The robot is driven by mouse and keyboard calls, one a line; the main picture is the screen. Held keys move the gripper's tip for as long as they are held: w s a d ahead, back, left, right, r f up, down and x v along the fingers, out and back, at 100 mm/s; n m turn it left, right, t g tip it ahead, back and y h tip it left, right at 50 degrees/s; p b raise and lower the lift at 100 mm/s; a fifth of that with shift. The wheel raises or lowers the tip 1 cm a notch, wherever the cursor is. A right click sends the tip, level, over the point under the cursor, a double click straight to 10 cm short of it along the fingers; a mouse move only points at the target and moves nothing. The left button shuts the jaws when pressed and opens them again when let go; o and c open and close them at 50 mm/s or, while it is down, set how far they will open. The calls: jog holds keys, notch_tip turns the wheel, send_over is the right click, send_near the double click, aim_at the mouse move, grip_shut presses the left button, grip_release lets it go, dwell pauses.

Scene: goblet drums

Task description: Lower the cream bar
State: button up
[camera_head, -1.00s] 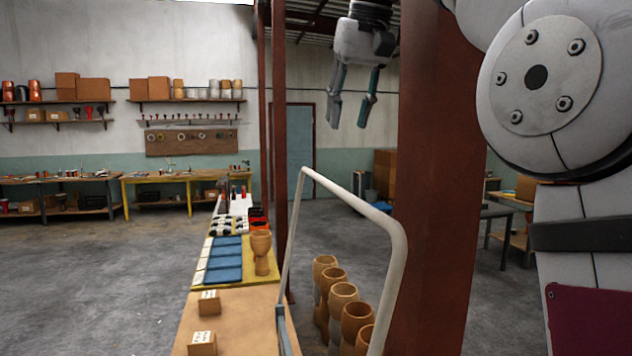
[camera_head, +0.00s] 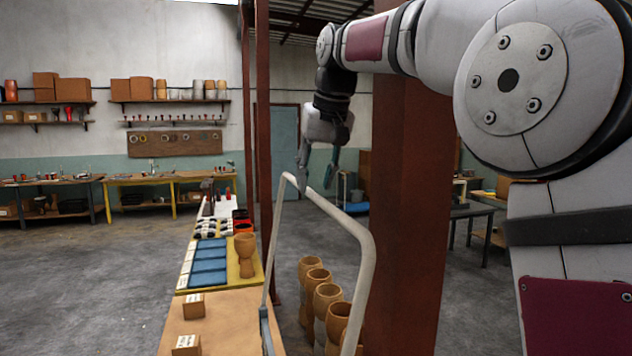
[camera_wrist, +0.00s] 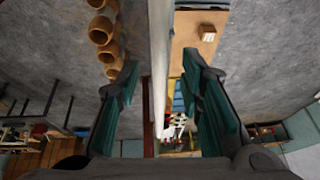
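The cream bar (camera_head: 335,213) is a bent tube raised beside the wooden table, with legs sloping down from its corners. My gripper (camera_head: 316,176) is at the bar's far upper corner, fingers pointing down. In the wrist view, the bar (camera_wrist: 160,45) runs lengthwise between the two spread teal fingers of my gripper (camera_wrist: 163,78), with a gap on each side. The gripper is open and holds nothing. I cannot tell how deep the bar sits between the fingers.
A rust-red post (camera_head: 410,200) stands just right of the bar, near my arm. Several wooden goblet drums (camera_head: 326,296) stand in a row below it. The table (camera_head: 222,310) carries small labelled blocks, blue pads and one goblet drum (camera_head: 245,255).

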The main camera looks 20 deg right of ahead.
jog(key=shift+x, duration=1.2)
grip_shut()
jog(key=shift+w+a+r, duration=0.1)
